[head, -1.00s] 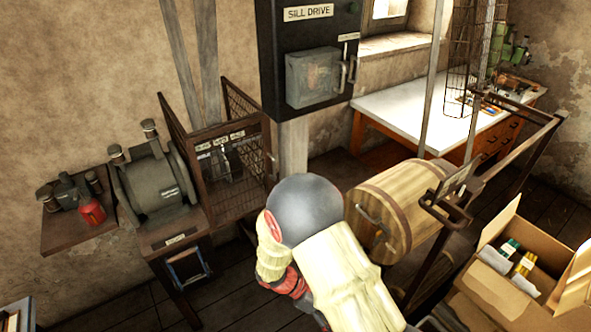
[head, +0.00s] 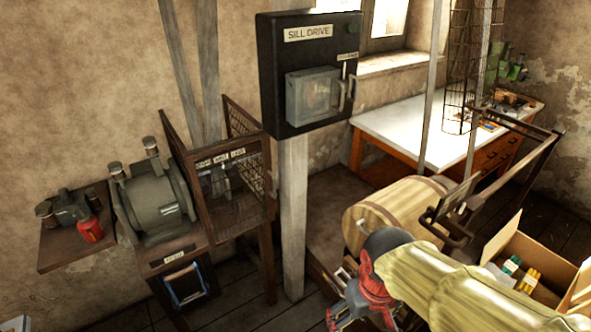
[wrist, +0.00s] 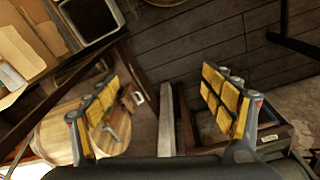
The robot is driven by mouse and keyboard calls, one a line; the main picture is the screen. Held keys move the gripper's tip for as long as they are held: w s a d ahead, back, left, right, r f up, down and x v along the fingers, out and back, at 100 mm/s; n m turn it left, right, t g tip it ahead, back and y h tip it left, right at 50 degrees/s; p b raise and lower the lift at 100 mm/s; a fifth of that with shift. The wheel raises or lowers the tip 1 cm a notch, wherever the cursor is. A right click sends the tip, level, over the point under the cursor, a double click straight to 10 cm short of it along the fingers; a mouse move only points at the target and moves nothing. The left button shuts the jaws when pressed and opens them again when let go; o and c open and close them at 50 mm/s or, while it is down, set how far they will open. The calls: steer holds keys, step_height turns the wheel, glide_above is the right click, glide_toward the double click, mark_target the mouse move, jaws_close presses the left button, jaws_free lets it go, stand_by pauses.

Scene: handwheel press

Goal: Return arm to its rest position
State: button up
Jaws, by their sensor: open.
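My arm, in a cream padded sleeve, reaches in from the lower right in the head view. My gripper (head: 346,312) is at its end, low in the picture, in front of the wooden barrel (head: 395,212) and partly cut off by the bottom edge. In the wrist view my gripper (wrist: 165,103) is wide open, with yellow pads on both fingers and nothing between them. The barrel (wrist: 62,122) shows behind the left finger there.
A black cabinet marked SILL DRIVE (head: 307,75) hangs on a post. A wire cage (head: 228,185) and a grey drum machine (head: 152,205) stand at left. A cardboard box (head: 575,292) and metal rail (head: 500,180) are at right. Floor shows between post and barrel.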

steer(key=s+d+r+m+t, duration=0.2)
steer(key=s+d+r+t, duration=0.1)
steer(key=r, duration=0.7)
steer(key=shift+d+r+m+t, duration=0.3)
steer(key=shift+d+t, duration=0.4)
steer(key=shift+d, duration=0.4)
